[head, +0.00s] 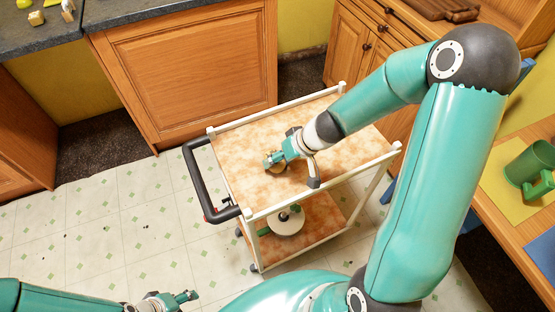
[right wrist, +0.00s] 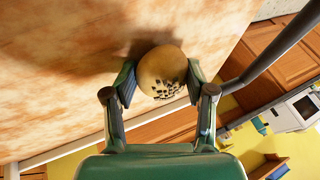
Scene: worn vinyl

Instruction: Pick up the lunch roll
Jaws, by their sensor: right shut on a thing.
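The lunch roll (right wrist: 160,66) is a round, tan roll with dark specks on its near side. It sits between the two fingers of my right gripper (right wrist: 161,80) in the right wrist view, a finger against each side. In the head view the right gripper (head: 271,161) is low over the cart's upper shelf, and the roll (head: 280,169) shows only in part beside the fingers. I cannot tell whether the roll touches the shelf. My left gripper (head: 182,297) is at the bottom edge of the head view, over the floor and far from the roll; its jaw state is unclear.
The cart's upper shelf (head: 235,150) is otherwise bare, with white rails (head: 275,107) and a black handle (head: 197,175). A round white item (head: 287,222) is on its lower shelf. At right, a table (head: 515,215) holds a green mug (head: 533,166). A dark counter (head: 125,12) is at upper left.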

